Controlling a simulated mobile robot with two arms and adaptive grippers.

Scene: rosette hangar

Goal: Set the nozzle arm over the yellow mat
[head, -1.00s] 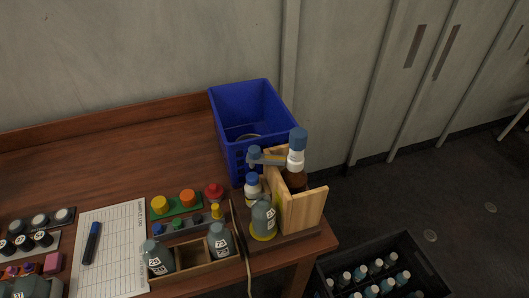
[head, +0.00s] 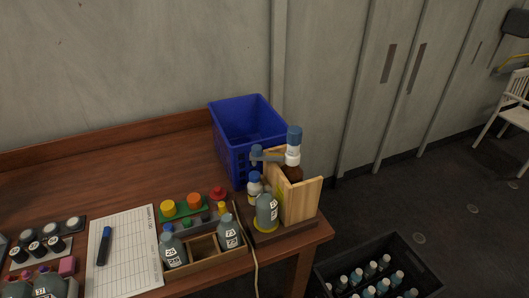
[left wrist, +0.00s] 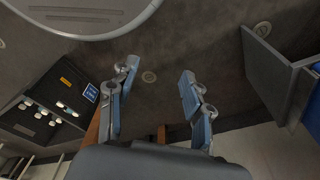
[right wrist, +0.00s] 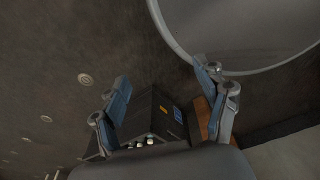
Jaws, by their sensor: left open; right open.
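The nozzle arm (head: 270,155) is a blue-grey bar on the white collar of a brown dispenser bottle (head: 291,172) with a blue cap. It points left, its tip above a small white bottle (head: 254,190) with a blue cap in the picture; the exact overlap I cannot tell. The yellow mat (head: 264,228) shows as a rim under a grey labelled bottle (head: 267,208) that stands on it. My left gripper (left wrist: 158,80) is open and empty in the left wrist view, over the floor. My right gripper (right wrist: 163,82) is open and empty in the right wrist view.
A wooden upright board (head: 301,201) stands beside the dispenser. A blue crate (head: 248,125) is behind it. A wooden rack (head: 205,259) with grey bottles, a sheet (head: 128,255) with a marker, and coloured caps lie left. A black crate (head: 385,250) of bottles sits on the floor right.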

